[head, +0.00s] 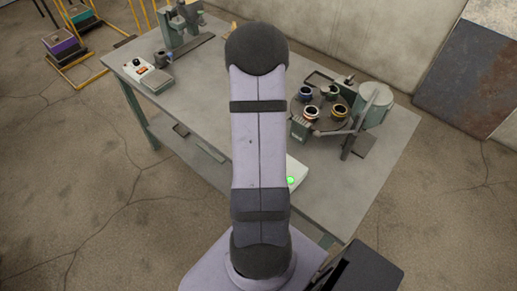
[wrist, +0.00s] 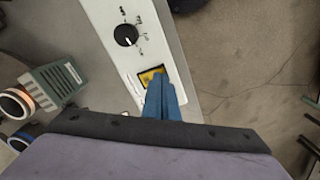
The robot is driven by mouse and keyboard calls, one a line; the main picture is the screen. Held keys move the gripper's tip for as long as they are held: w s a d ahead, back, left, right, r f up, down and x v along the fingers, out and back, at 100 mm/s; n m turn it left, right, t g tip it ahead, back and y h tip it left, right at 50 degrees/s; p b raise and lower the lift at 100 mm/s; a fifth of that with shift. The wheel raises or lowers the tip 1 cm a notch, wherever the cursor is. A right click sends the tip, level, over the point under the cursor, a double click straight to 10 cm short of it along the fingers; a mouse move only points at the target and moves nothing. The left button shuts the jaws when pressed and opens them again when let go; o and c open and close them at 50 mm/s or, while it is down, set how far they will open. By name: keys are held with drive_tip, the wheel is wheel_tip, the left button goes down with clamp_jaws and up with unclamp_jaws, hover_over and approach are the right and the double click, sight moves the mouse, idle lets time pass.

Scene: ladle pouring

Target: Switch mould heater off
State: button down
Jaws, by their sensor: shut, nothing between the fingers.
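A pale control box (wrist: 112,14) lies below my gripper in the wrist view, with a black dial knob (wrist: 125,35) and a yellow-framed dark switch (wrist: 150,75). My gripper (wrist: 161,84) has its blue fingers together and empty, with the tips over the lower right part of the switch. I cannot tell whether they touch it. In the head view a white box (head: 297,170) with a lit green lamp (head: 291,180) shows partly behind my arm, which hides my gripper there.
A round turntable (head: 328,123) with several ringed moulds stands right of my arm, beside a green ribbed block (head: 300,129), also in the wrist view (wrist: 52,82). Another control box (head: 146,74) stands at the table's far left. The table's right front area (head: 345,195) is clear.

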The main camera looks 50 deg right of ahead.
drive_tip(key=shift+f+b, duration=0.35)
drive_tip(key=shift+f, duration=0.25)
drive_tip(key=shift+r, duration=0.1)
idle(0.3)
wheel_tip(320, 180, up, 7)
drive_tip(key=p, duration=0.6)
idle(0.7)
